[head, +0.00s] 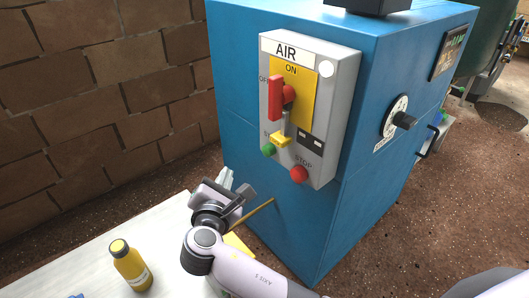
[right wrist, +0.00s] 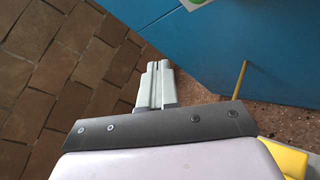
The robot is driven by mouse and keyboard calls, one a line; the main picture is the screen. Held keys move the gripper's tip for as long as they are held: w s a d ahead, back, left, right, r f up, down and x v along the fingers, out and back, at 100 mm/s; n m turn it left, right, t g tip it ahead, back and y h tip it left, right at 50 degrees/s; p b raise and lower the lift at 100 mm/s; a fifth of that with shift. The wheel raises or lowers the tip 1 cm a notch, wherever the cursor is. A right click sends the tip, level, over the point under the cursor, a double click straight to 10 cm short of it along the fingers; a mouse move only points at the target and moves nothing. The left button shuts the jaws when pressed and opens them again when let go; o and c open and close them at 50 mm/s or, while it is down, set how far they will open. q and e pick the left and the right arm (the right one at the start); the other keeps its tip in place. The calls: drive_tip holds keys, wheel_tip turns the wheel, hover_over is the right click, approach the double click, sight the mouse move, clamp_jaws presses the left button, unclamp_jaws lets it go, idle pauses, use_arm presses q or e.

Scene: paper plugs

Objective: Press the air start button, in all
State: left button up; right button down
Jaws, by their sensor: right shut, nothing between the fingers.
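The AIR control box (head: 327,125) is a grey panel on the blue cabinet. Its green start button (head: 268,149) sits at the lower left, under a partly hidden label. A bit of green button (right wrist: 280,2) also shows at the top edge of the right wrist view. My right gripper (head: 226,177) is below and left of the green button, apart from it, with its fingers pointing up. In the right wrist view its pale fingers (right wrist: 158,70) are together and empty. My left gripper is not in view.
A yellow bottle (head: 130,265) stands on the pale table (head: 85,268). A brick wall (head: 100,110) is at left.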

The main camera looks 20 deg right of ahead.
sight(267, 151)
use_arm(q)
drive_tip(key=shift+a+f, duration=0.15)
use_arm(e)
drive_tip(key=w+d, duration=0.3)
drive_tip(key=d, duration=0.4)
drive_tip(key=shift+d, duration=0.2)
use_arm(q)
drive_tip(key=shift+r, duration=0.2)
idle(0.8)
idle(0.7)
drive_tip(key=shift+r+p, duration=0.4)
drive_tip(key=shift+p, duration=0.15)
use_arm(e)
drive_tip(key=shift+w+d, duration=0.2)
drive_tip(key=shift+d, duration=0.2)
